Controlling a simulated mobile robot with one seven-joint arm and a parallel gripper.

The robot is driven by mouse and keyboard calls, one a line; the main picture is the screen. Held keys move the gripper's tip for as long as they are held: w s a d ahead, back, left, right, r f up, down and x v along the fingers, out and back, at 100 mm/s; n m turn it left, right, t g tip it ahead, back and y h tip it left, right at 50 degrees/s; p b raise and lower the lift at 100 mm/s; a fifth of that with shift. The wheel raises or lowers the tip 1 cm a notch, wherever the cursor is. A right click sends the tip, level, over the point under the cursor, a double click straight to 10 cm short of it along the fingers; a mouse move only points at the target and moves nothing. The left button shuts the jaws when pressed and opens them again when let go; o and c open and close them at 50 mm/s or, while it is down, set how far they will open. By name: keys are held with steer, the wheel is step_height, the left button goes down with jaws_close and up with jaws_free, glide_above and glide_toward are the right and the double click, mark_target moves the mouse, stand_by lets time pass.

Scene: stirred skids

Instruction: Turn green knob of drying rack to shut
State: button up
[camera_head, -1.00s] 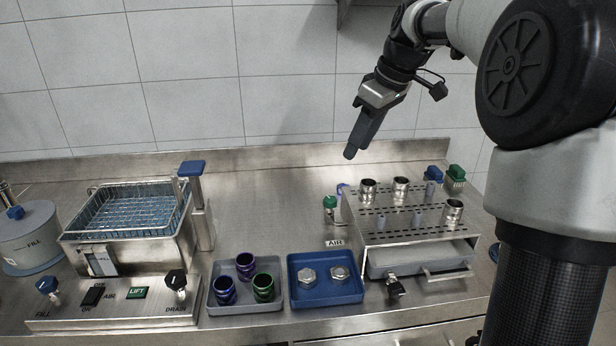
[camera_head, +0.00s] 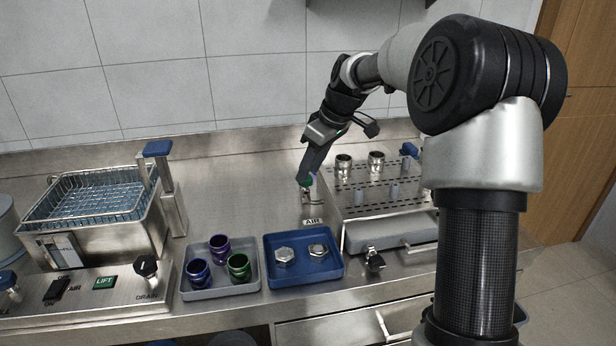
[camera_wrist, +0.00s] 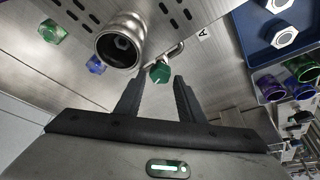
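The drying rack (camera_head: 350,207) is a steel stand with a slotted top at the right of the bench. Its green knob (camera_head: 308,181) is at the rack's left side, behind the AIR label, and partly hidden by my gripper in the head view. In the wrist view the green knob (camera_wrist: 160,72) shows just beyond and between my fingertips, with a metal stem behind it. My gripper (camera_wrist: 157,84) is open, its two fingers apart with nothing between them but the view of the knob. In the head view my gripper (camera_head: 304,182) points down at the knob.
Steel cups (camera_head: 343,165) stand on the rack; one (camera_wrist: 120,42) is close to my left finger in the wrist view. A blue knob (camera_wrist: 95,64) and another green knob (camera_wrist: 52,32) lie beyond. A blue tray (camera_head: 333,268) with hex nuts is in front.

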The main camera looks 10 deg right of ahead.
steer(key=shift+x, duration=0.85)
steer(key=shift+c, duration=0.4)
steer(key=c, duration=0.7)
